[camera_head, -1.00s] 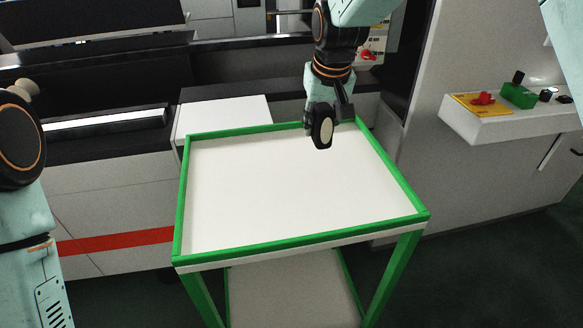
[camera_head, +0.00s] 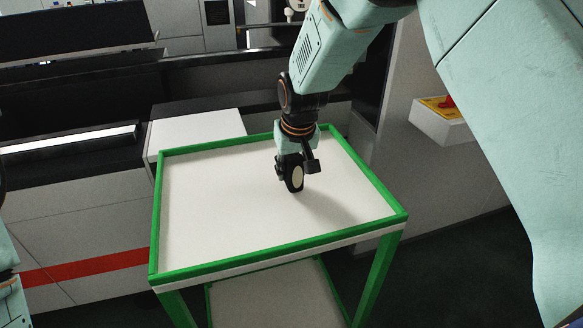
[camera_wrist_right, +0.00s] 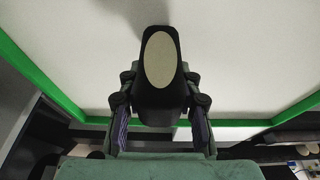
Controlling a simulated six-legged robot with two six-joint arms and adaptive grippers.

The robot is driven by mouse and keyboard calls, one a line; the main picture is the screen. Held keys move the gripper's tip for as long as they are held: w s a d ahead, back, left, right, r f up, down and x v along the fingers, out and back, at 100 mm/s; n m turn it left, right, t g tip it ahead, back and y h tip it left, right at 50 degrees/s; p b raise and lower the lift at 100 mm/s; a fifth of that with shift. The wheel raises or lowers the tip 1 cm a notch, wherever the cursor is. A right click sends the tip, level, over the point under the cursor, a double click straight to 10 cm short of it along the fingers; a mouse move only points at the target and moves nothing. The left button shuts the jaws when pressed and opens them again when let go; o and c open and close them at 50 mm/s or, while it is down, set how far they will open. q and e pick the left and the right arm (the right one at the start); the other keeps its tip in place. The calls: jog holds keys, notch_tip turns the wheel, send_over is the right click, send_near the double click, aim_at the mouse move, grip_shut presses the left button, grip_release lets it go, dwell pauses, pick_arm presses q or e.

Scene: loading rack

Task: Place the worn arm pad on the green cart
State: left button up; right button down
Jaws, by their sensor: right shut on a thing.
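The worn arm pad (camera_head: 297,178) is black with a cream oval face. My right gripper (camera_head: 291,164) is shut on it and holds it upright over the white top of the green cart (camera_head: 220,205). In the right wrist view, the pad (camera_wrist_right: 160,62) sits between the two fingers of the right gripper (camera_wrist_right: 160,103), with the cart's white top (camera_wrist_right: 70,50) behind it. The pad's lower end is close to the top; I cannot tell whether it touches. Part of my left arm shows at the left edge; its gripper is out of view.
The cart top is otherwise empty, with a raised green rim (camera_head: 280,256) around it. A white box-like surface (camera_head: 195,130) and a dark machine (camera_head: 65,160) stand behind and left. A small shelf with a yellow and red item (camera_head: 440,107) is at the right.

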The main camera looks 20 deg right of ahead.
jog(key=c, duration=1.4)
grip_release()
jog(key=shift+d+f, duration=0.15)
jog(key=shift+o, duration=0.7)
jog(key=shift+d, duration=0.15)
jog(key=o, duration=0.3)
jog(key=shift+s, duration=0.2)
jog(key=shift+a, duration=0.25)
jog(key=shift+w, duration=0.1)
jog(key=shift+w+d, duration=0.1)
jog(key=shift+d, duration=0.05)
